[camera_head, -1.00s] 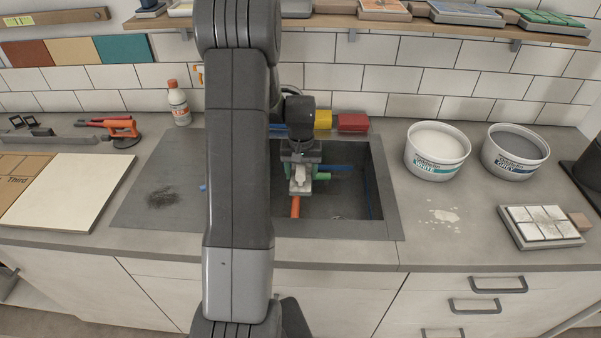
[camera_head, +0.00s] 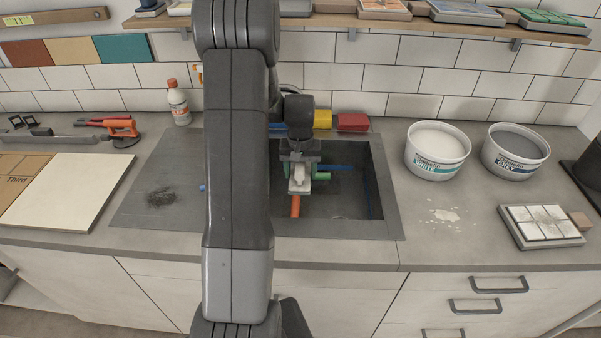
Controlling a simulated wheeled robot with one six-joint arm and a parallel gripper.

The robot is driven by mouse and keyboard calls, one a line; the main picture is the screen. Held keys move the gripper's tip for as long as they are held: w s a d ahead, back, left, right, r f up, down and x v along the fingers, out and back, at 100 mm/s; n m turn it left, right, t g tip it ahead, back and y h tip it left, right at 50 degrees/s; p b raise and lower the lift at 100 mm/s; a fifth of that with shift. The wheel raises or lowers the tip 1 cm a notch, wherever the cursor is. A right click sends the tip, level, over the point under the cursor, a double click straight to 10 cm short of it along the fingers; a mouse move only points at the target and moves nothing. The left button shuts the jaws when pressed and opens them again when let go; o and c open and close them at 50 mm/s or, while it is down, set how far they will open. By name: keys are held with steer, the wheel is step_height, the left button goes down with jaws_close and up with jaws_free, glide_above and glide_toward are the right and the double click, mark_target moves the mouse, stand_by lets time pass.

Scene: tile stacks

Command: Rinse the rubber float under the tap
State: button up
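My gripper (camera_head: 299,184) points down inside the dark sink (camera_head: 392,205), near its left part. A pale grey part shows at its tip, and I cannot tell whether that is a finger or something held. An orange bar (camera_head: 295,207) shows just below the tip, and a green piece (camera_head: 322,176) shows close to its right side. Blue strips (camera_head: 338,167) lie behind. I cannot tell which of these, if any, is the rubber float. The tap is not clearly visible; my arm covers much of the sink's left side and the wall behind.
A yellow block (camera_head: 322,119) and a red block (camera_head: 353,122) sit behind the sink. A white-filled tub (camera_head: 437,150) and a grey-filled tub (camera_head: 515,151) stand to the right, with a tiled board (camera_head: 541,225). A bottle (camera_head: 178,103) stands at back left.

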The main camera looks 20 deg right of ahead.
steer(key=s+a+b, duration=0.1)
steer(key=s+a, duration=0.2)
steer(key=a, duration=0.4)
steer(key=shift+s+a+b, duration=0.15)
steer(key=shift+s+b, duration=0.1)
steer(key=shift+b, duration=0.1)
steer(key=shift+r, duration=0.1)
stand_by(1.3)
steer(key=s+a+r+p, duration=0.2)
steer(key=a+r, duration=0.2)
steer(key=shift+a, duration=0.25)
steer(key=shift+s, duration=0.1)
stand_by(0.6)
